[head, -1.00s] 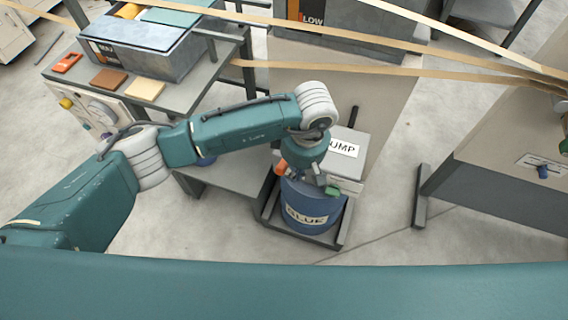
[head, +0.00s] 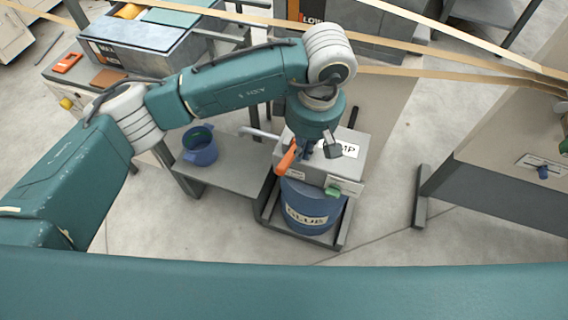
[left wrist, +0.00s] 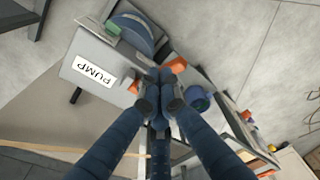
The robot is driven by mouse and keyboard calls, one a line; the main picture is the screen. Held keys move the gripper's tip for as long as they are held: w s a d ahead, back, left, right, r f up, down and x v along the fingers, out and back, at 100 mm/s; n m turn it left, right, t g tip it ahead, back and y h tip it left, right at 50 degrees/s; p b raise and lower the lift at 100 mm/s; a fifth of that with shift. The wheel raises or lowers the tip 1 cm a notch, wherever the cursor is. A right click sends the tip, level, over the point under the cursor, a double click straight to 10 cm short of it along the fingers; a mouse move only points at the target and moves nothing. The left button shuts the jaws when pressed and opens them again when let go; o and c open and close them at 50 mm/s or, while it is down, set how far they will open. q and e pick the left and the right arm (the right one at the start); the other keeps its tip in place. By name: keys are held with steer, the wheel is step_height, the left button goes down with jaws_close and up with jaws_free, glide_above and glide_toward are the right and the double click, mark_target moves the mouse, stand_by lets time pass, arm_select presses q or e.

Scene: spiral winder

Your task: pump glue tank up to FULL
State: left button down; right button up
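The grey pump box (head: 352,170), labelled PUMP, sits over the blue GLUE tank (head: 309,208); its label also shows in the left wrist view (left wrist: 94,72). A plate with a green piece (head: 333,191) is at the box's front; I cannot read a level on it. My left gripper (head: 318,150) is above the box. An orange handle grip (head: 287,157) sticks out beside it. In the left wrist view the fingers (left wrist: 158,88) come together over the orange grip (left wrist: 177,65), which shows on both sides of them. The fingers hide its middle. My right gripper is out of view.
A blue bucket (head: 200,147) stands on a low grey shelf (head: 228,165) left of the tank. A bench with bins (head: 150,50) is at upper left. Tan strips (head: 440,74) run across behind the pump. Floor right of the tank is clear up to a grey stand (head: 420,195).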

arm_select(q)
steer(key=shift+r, duration=0.3)
